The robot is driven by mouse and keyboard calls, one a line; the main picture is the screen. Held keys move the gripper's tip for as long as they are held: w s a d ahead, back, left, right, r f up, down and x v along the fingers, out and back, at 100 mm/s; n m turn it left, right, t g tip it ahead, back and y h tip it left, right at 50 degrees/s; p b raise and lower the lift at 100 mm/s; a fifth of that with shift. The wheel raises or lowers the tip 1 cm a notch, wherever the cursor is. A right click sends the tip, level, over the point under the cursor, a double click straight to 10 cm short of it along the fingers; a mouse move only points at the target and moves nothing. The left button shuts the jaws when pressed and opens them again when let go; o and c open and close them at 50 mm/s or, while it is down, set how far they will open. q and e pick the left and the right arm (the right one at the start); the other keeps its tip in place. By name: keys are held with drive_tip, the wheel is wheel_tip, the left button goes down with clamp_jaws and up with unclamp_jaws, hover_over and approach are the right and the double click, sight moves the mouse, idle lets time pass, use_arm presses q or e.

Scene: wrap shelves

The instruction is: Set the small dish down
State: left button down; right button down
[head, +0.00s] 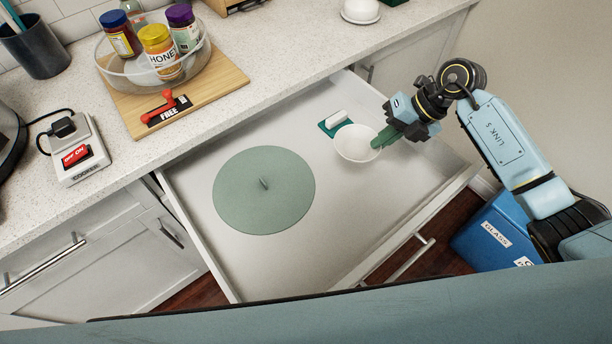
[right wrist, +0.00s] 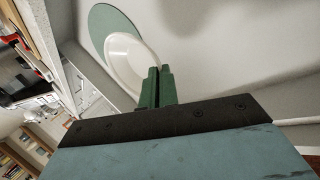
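The small dish (head: 355,146) is a white round bowl over the right part of the open drawer (head: 335,215); it looks level. My right gripper (head: 384,137) has its green fingers at the dish's right rim. In the right wrist view the fingers (right wrist: 158,85) are close together at the rim of the dish (right wrist: 128,62), so the gripper looks shut on it. I cannot tell whether the dish touches the drawer floor. My left gripper is not in view.
A small green piece with a white block (head: 336,119) lies just behind the dish. The counter holds a board (head: 215,82) with a glass bowl of jars (head: 160,50) and a switch box (head: 78,156). A blue bin (head: 492,235) stands right of the drawer.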

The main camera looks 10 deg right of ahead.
sight(386, 168)
drive_tip(key=d+m+t+h, duration=0.1)
drive_tip(key=d+m+t, duration=0.2)
drive_tip(key=d+m, duration=0.3)
drive_tip(key=f, duration=0.3)
drive_tip(key=f+b, duration=0.1)
drive_tip(key=f, duration=0.3)
drive_tip(key=f+b, duration=0.1)
drive_tip(key=f, duration=0.2)
drive_tip(key=shift+w+d+f, duration=0.2)
drive_tip(key=shift+w+f, duration=0.05)
drive_tip(key=shift+f, duration=0.05)
drive_tip(key=c, duration=2)
unclamp_jaws()
drive_tip(key=shift+c, duration=0.2)
drive_tip(key=o, duration=0.4)
drive_tip(key=shift+c, duration=0.2)
drive_tip(key=shift+r, duration=0.1)
drive_tip(key=p+v, duration=0.1)
drive_tip(key=v, duration=1.1)
drive_tip(key=shift+s+a+p, duration=0.2)
drive_tip(key=shift+p, duration=0.2)
